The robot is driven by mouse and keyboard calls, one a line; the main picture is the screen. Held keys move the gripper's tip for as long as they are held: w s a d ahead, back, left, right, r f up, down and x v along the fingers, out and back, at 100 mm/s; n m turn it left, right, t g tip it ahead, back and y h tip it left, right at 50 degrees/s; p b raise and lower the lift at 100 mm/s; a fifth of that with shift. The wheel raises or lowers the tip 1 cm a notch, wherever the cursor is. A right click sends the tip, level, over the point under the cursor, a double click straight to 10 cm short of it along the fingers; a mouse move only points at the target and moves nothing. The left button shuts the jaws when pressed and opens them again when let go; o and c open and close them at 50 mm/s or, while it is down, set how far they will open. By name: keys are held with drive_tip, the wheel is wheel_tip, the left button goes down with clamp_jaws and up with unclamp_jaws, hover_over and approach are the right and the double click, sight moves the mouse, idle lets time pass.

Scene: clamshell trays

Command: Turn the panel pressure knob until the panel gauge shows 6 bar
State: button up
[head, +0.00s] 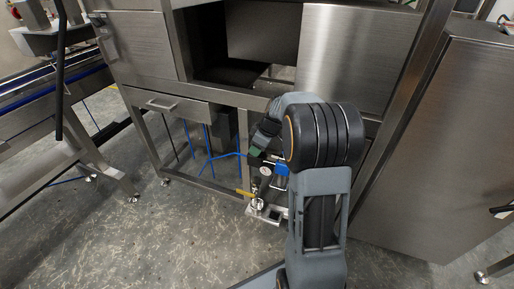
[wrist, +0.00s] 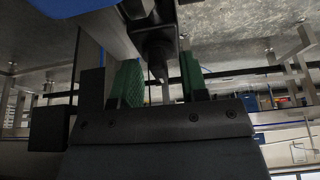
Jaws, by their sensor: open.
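My gripper (head: 256,151) reaches down over the small air-supply panel at the machine's frame, its green finger pad showing in the head view. In the wrist view my gripper (wrist: 159,78) is open, with a green pad on each side of a gap. A dark knob-like part (wrist: 157,48) shows between and beyond the pads; I cannot tell whether they touch it. The panel gauge (head: 265,171) is a small pale dial below the gripper; its reading is too small to make out. My arm hides part of the panel, and the knob is not clear in the head view.
A yellow handle (head: 245,193) sticks out left of the gauge, and a blue part (head: 281,168) sits to its right. A steel cabinet (head: 430,140) stands close on the right. Blue hoses (head: 208,160) hang behind. The floor at front left is clear.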

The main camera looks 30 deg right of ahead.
clamp_jaws()
idle(0.3)
drive_tip(key=m+h+p, duration=0.1)
drive_tip(key=m, duration=0.2)
drive_tip(key=shift+s+a+m+t, duration=0.1)
drive_tip(key=shift+a+m+t, duration=0.05)
drive_tip(key=shift+m+t, duration=0.25)
drive_tip(key=m+h+p, duration=0.1)
drive_tip(key=m+p, duration=0.1)
drive_tip(key=m, duration=0.1)
drive_tip(key=shift+r+p, duration=0.2)
drive_tip(key=shift+p, duration=0.2)
drive_tip(key=m+h+p, duration=0.1)
drive_tip(key=m+p, duration=0.1)
drive_tip(key=shift+a+m, duration=0.1)
drive_tip(key=shift+m, duration=0.3)
drive_tip(key=shift+f+m+h+p, duration=0.15)
drive_tip(key=shift+m+h+p, duration=0.45)
drive_tip(key=shift+m+p, duration=0.55)
drive_tip(key=shift+f, duration=0.1)
